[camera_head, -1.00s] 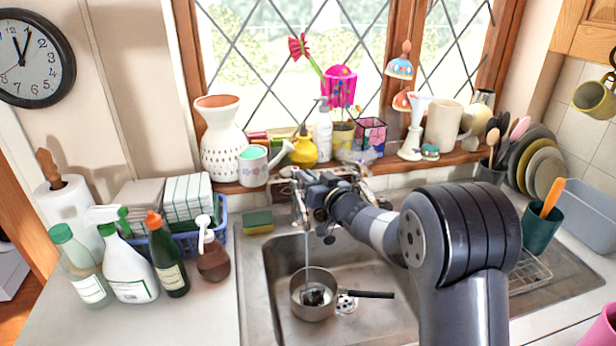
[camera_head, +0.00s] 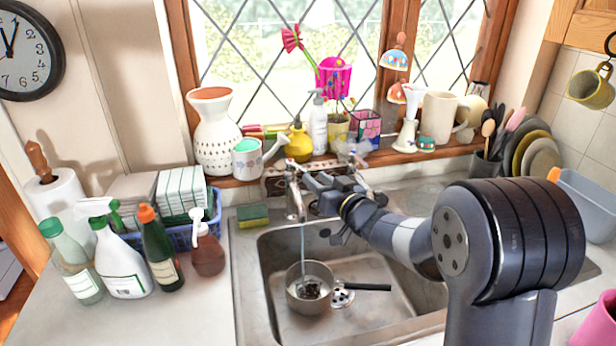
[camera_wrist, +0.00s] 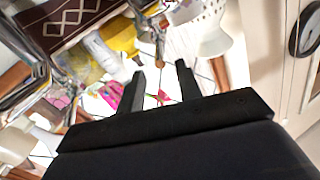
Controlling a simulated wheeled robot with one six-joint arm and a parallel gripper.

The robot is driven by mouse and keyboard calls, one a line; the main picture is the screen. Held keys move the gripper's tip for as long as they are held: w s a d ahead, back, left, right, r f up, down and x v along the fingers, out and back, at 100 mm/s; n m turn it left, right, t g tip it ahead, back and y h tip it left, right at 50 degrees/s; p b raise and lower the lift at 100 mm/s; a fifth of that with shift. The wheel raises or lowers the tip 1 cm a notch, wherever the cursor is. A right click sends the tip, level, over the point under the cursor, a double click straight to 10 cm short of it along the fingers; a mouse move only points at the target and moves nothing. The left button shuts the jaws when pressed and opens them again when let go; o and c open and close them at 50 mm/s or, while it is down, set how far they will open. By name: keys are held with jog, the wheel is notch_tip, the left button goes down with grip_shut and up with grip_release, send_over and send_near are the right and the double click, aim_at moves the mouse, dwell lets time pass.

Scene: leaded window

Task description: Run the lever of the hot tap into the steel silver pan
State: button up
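The left chrome tap (camera_head: 295,200) stands behind the sink, with its lever (camera_head: 292,168) at its top. A thin stream of water (camera_head: 302,242) falls from it into the steel pan (camera_head: 295,296). The pan sits in the sink, its black handle (camera_head: 372,287) pointing right; something dark shows inside. My gripper (camera_head: 312,181) is just right of this tap, close to it; I cannot tell whether they touch. In the wrist view, the fingers of my gripper (camera_wrist: 161,75) are apart with nothing clearly held between them. Chrome tap parts (camera_wrist: 30,65) show at upper left there.
A second tap (camera_head: 364,180) stands to the right, behind my arm. A sponge (camera_head: 253,215) lies left of the taps. Bottles (camera_head: 160,250) stand on the left counter.

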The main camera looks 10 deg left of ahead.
jog(key=v, duration=0.4)
jog(key=shift+c, duration=0.3)
dwell(1.1)
